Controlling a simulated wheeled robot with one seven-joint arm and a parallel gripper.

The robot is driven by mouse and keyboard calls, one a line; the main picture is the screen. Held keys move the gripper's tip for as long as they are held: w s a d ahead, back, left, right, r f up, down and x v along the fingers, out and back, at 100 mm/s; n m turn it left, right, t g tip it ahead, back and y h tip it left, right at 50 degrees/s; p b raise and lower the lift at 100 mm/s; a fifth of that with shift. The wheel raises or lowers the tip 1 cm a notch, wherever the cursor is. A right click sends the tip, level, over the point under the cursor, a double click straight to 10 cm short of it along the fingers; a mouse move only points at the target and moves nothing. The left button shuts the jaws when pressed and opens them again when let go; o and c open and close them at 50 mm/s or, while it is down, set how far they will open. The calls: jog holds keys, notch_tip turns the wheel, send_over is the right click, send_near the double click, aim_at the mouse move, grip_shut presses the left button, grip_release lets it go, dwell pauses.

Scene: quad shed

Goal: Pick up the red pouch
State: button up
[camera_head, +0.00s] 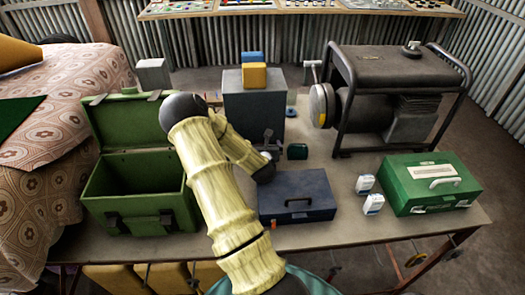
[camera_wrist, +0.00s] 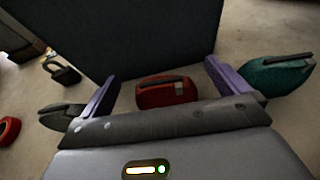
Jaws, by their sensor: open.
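The red pouch (camera_wrist: 160,95) lies on the table in the wrist view, with a dark zip strip along its top and a pale label. My gripper (camera_wrist: 160,72) is open, with one purple finger on each side of the pouch. The gripper body hides the pouch's near lower edge, and I cannot tell whether the fingers touch it. In the head view my gripper (camera_head: 269,145) is in front of the grey box, partly hidden by my arm. I cannot make out the red pouch there.
A tall grey box (camera_wrist: 150,35) stands just behind the pouch. A teal pouch (camera_wrist: 280,77) lies right, a padlock (camera_wrist: 62,71) left. A blue case (camera_head: 297,196), an open green toolbox (camera_head: 140,180), a green case (camera_head: 430,184) and a generator (camera_head: 395,95) crowd the table.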

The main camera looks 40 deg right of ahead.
jog(key=shift+x, duration=1.1)
jog(key=shift+c, duration=0.2)
jog(key=c, duration=1)
